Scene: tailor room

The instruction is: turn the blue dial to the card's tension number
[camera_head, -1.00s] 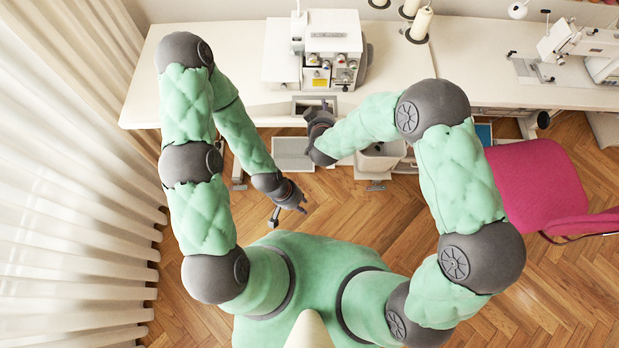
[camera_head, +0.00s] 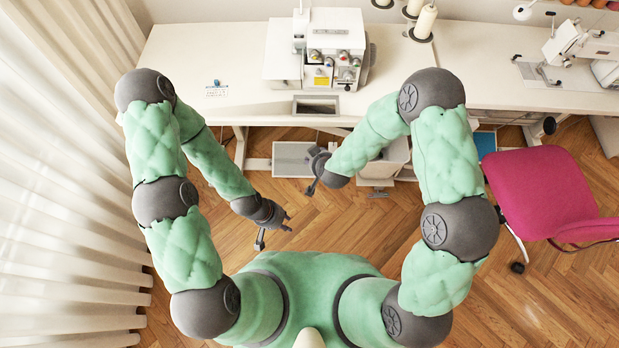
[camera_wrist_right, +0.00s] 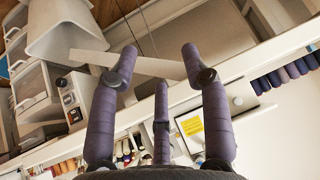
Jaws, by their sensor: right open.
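A white sewing machine (camera_head: 330,47) stands at the back middle of the white table, with a yellow label (camera_head: 321,81) and several small knobs on its front; I cannot tell which is blue. A small pale card (camera_head: 216,92) with dark marks and a blue spot lies on the table to its left; its print is too small to read. My left gripper (camera_head: 273,232) is empty above the floor in front of the table, its fingers spread. My right gripper (camera_head: 313,187) is open and empty, to its right. The right wrist view shows its spread fingers (camera_wrist_right: 165,85) and the yellow label.
A grey tray-like opening (camera_head: 316,105) is in the table's front part below the machine. Thread spools (camera_head: 424,22) stand to the right of it. A second sewing machine (camera_head: 585,45) is far right. A pink chair (camera_head: 540,190) stands at right. Curtains hang at left.

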